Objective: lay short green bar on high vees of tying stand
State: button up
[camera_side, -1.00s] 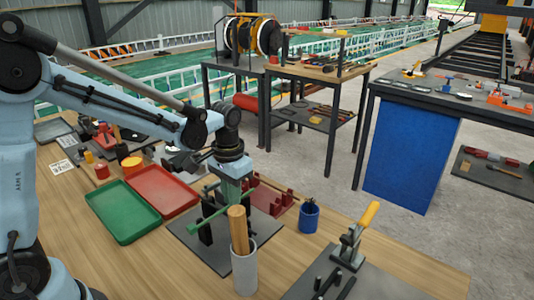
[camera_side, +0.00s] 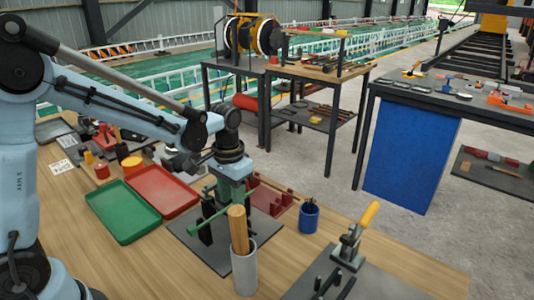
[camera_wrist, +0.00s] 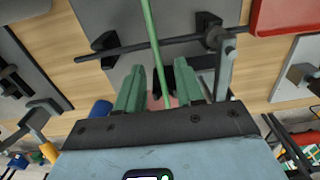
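The short green bar (camera_side: 197,226) slants across the tying stand (camera_side: 186,232) in the side view. In the wrist view the green bar (camera_wrist: 152,40) runs from the top edge down between my fingers, crossing over a dark bar (camera_wrist: 140,49). The dark bar lies across black supports (camera_wrist: 104,44) of the stand. My gripper (camera_side: 232,200) is low over the stand. In the wrist view its green fingers (camera_wrist: 160,88) stand apart, with a gap on both sides of the green bar. The high vees are largely hidden by my gripper, so the bar's seating is unclear.
A grey cup with wooden handles (camera_side: 244,272) stands close in front of the stand. A blue cup (camera_side: 309,218) and a toggle clamp (camera_side: 349,248) are to the right. Green (camera_side: 122,212) and red (camera_side: 163,190) trays lie left. A dark red rack (camera_side: 272,196) is behind.

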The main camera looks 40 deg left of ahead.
notch_tip(320, 180, up, 12)
dwell(0.6)
jog(key=shift+r, duration=0.15)
dwell(0.5)
jog(key=shift+r, duration=2.85)
jog(key=shift+s, duration=0.1)
jog(key=s+f+t, duration=0.7)
jog(key=s+f, duration=0.3)
jog(key=shift+d, duration=0.25)
